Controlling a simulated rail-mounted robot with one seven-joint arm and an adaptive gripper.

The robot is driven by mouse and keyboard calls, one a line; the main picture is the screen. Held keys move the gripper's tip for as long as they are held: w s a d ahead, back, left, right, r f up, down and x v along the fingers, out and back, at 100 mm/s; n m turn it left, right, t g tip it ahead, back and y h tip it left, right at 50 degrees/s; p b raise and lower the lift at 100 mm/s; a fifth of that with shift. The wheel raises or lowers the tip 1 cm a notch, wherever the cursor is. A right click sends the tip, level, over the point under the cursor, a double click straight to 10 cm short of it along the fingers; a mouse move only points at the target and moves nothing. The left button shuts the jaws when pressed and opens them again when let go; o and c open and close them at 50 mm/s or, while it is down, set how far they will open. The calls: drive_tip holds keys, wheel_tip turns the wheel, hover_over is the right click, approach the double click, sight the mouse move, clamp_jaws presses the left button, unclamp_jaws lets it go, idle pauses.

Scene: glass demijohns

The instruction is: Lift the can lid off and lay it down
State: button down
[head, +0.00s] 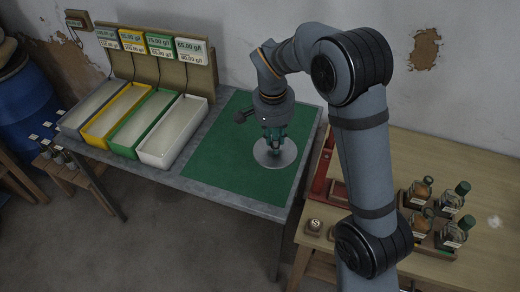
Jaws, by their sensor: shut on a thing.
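A round grey can lid (289,157) shows flat and level over the green mat (215,150) on the metal table. My gripper (274,146) points straight down at the middle of the lid and is shut on it, probably at a knob that the fingers hide. I cannot tell whether the lid touches the mat or hangs just above it. I do not make out the can itself in this view.
Four long trays, grey, yellow, green and white (172,133), stand left of the mat below labelled signs (191,50). A wooden table (450,170) with several small stoppered bottles (452,198) is at right. The mat is bare around the lid.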

drive_tip(key=shift+w+a+f+m+b, duration=0.45)
drive_tip(key=shift+w+a+f+b, duration=0.4)
drive_tip(key=shift+f, duration=2)
drive_tip(key=shift+w+a+f+m+b, duration=0.6)
drive_tip(key=shift+w+f, duration=0.5)
drive_tip(key=shift+f, duration=1.7)
drive_tip(key=shift+w+a+f+m+b, duration=0.35)
drive_tip(key=shift+w+a+f+b, duration=0.5)
drive_tip(key=shift+f, duration=2)
drive_tip(key=shift+w+d+f+b, duration=0.1)
drive_tip(key=shift+f+b, duration=0.9)
drive_tip(key=shift+b, duration=0.5)
drive_tip(key=shift+r, duration=0.1)
drive_tip(key=c, duration=1.5)
unclamp_jaws()
drive_tip(key=shift+o, duration=0.2)
wheel_tip(320, 180, up, 12)
drive_tip(key=s+a, duration=0.1)
drive_tip(key=shift+s, duration=0.2)
